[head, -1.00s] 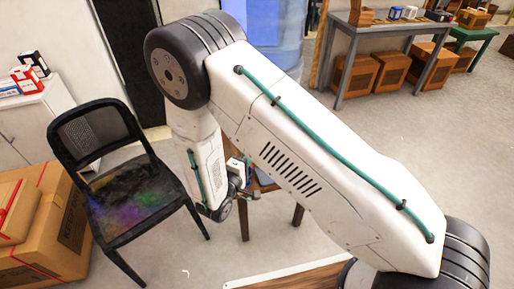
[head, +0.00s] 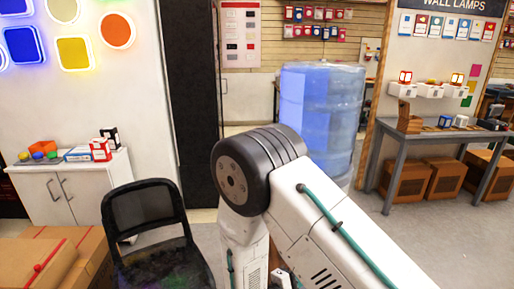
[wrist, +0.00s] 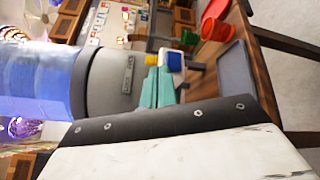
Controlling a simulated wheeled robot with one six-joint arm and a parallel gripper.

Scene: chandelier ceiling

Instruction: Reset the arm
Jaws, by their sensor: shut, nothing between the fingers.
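In the wrist view the two teal fingers of my gripper (wrist: 157,88) lie side by side, shut and empty. They rise from the dark edge of my own white housing at the bottom of that view. The view is turned sideways. Beyond the fingers is a wooden table (wrist: 258,75) with a red cup (wrist: 214,22), a dark grey tray (wrist: 236,72) and a small yellow and blue item (wrist: 175,60). In the head view my arm is bent at a raised elbow, with its lower link hanging down. The gripper is not clearly seen there.
A black chair (head: 143,215) stands just left of my arm, near cardboard boxes (head: 55,260) and a white cabinet (head: 70,190). A large blue translucent barrel (head: 322,110) stands behind the elbow. A grey table (head: 440,135) is at right, with open floor before it.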

